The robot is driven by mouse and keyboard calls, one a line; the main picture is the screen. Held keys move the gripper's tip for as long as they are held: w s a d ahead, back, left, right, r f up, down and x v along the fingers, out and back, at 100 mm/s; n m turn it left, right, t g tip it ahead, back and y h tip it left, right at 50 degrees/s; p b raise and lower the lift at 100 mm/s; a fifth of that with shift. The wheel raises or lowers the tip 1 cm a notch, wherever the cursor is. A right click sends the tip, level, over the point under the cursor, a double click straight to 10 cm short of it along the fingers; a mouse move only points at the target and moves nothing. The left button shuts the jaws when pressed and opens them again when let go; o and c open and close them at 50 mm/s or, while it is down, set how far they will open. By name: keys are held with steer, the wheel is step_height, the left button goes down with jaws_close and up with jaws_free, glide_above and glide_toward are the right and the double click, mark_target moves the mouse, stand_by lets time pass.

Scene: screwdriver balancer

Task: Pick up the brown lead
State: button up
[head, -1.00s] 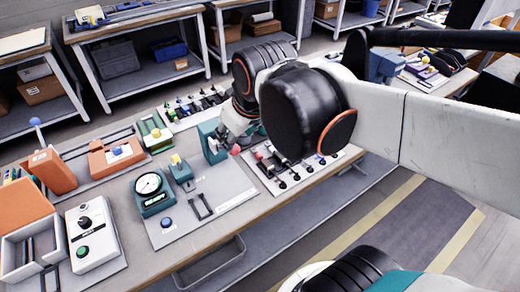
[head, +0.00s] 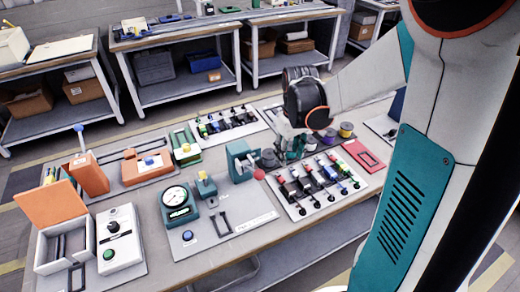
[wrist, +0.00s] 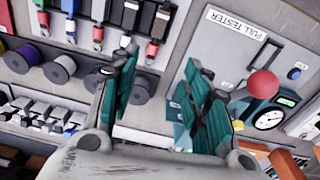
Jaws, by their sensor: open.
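The brown lead (wrist: 158,24) shows in the wrist view at the top centre, the lead nearest the pull tester (wrist: 250,50) in a row of coloured leads. In the head view it appears to be at the left end of the row on the white lead board (head: 300,216), too small to tell its colour surely. My gripper (wrist: 160,58) is open and empty, its teal fingers spread apart. The lead lies beyond the fingertips, apart from them. In the head view my gripper (head: 292,150) is behind the lead board, partly hidden by my wrist.
Wire spools (wrist: 60,68) stand in a row near my left finger. The pull tester has a red ball-ended lever (wrist: 263,83). A red tray (head: 363,156) lies right of the lead board.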

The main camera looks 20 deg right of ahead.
step_height(320, 180, down, 4)
steer(key=s+d, duration=0.2)
steer(key=b, duration=0.3)
glide_above(290, 188)
steer(key=shift+m+g, duration=0.3)
steer(key=shift+m, duration=0.1)
steer(key=f, duration=0.6)
steer(key=shift+s+d+f, duration=0.1)
steer(key=shift+s+f, duration=0.25)
steer(key=shift+f, duration=0.05)
steer(key=shift+w+a+f+b, duration=0.15)
steer(key=shift+f+b, duration=0.6)
steer(key=shift+f, duration=0.8)
steer(key=shift+w+a+f+b, duration=0.15)
steer(key=shift+f+b, duration=0.55)
steer(key=shift+f, duration=0.8)
steer(key=shift+d, duration=0.1)
jaws_close()
